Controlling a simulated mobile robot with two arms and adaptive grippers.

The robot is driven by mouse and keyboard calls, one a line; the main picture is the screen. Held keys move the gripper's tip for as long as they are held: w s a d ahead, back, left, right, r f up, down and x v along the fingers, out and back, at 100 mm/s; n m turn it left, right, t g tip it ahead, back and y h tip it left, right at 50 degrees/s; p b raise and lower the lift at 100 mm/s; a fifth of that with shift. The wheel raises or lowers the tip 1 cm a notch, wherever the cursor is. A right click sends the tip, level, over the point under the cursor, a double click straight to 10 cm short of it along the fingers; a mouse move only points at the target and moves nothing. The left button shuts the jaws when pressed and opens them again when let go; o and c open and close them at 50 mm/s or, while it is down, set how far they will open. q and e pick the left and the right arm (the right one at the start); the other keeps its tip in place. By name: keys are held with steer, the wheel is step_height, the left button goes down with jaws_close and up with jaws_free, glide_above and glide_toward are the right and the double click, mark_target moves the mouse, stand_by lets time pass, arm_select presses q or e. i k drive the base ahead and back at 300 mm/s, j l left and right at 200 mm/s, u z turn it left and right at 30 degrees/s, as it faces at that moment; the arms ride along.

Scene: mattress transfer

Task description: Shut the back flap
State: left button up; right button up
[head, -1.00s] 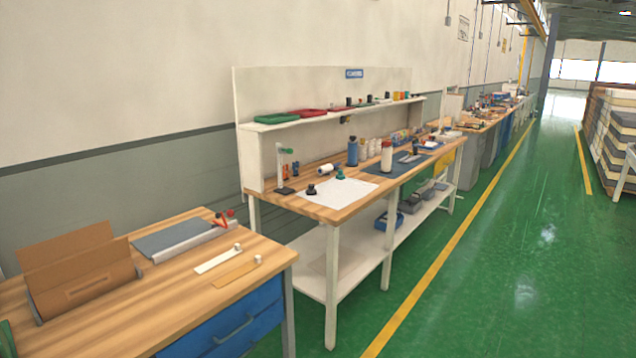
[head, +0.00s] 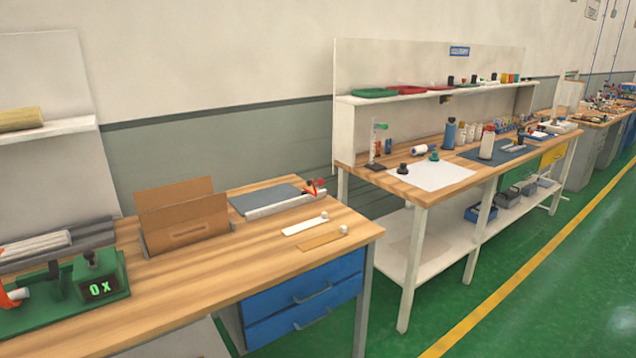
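No box with a flap that I can clearly make out as the back flap is in view. A brown cardboard-like piece (head: 186,232) stands on the near wooden bench, with a taller panel (head: 175,191) upright behind its front part. I cannot tell whether this panel is a flap or a separate sheet. Neither of my grippers is in view.
The green floor (head: 560,300) at right is clear.

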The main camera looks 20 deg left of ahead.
mark_target(148, 200)
steer(key=k+j+u, duration=0.15)
steer(key=j, duration=0.2)
steer(key=k+j+u, duration=0.15)
steer(key=j, duration=0.2)
steer(key=k+j+u, duration=0.1)
steer(key=j, duration=0.25)
steer(key=k+j+u, duration=0.15)
steer(key=j, duration=0.2)
steer(key=j+u, duration=0.15)
steer(key=j, duration=0.25)
steer(key=i+l, duration=0.1)
steer(key=l, duration=0.3)
steer(key=i+l+z, duration=0.1)
steer(key=l, duration=0.3)
steer(key=i+l, duration=0.1)
steer(key=l, duration=0.3)
steer(key=i+l, duration=0.1)
steer(key=l, duration=0.3)
steer(key=k+z, duration=0.05)
